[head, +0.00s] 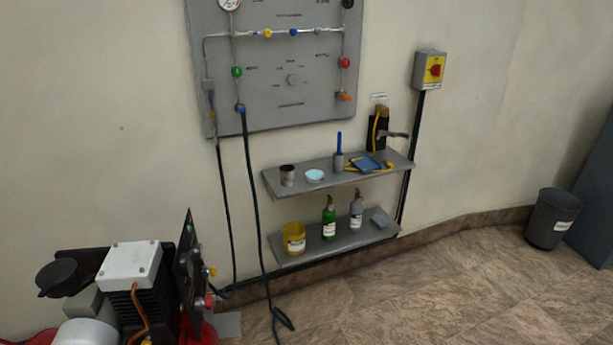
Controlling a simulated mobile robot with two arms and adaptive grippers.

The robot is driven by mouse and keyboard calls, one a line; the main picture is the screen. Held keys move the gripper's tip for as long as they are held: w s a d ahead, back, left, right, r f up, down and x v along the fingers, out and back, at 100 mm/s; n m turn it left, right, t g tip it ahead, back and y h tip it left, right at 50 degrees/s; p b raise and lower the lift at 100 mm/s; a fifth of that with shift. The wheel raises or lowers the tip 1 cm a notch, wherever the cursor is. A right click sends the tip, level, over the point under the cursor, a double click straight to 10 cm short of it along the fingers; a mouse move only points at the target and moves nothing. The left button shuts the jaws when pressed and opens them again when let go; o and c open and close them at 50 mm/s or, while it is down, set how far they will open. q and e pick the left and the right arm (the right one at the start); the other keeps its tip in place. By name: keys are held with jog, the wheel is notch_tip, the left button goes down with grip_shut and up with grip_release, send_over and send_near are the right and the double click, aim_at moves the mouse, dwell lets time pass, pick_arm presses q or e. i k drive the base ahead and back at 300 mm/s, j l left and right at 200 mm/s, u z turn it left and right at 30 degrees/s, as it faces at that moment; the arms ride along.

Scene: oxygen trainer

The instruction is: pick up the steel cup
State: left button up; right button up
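A small grey metallic cup (287,175) stands upright at the left end of the upper wall shelf (345,184). It looks like the steel cup, with a dark open top. A light blue round dish (315,176) sits just to its right. Neither of my grippers shows in the head view, and nothing is touching the cup.
The upper shelf also holds a blue-handled item in a holder (338,161) and a blue-yellow object (368,164). The lower shelf (300,256) carries a yellow tub (293,238) and bottles (329,219). A compressor (130,265) stands front left; hoses hang nearby. Floor at right is clear before a bin (552,220).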

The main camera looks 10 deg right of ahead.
aim_at(287, 176)
jog(key=z, duration=0.15)
jog(key=i+l+u, duration=0.1)
jog(key=i, duration=0.6)
jog(key=i+l+u, duration=0.4)
jog(key=i+l, duration=0.15)
jog(key=i+l+u, duration=0.35)
jog(key=i+l, duration=0.15)
jog(key=l, duration=0.2)
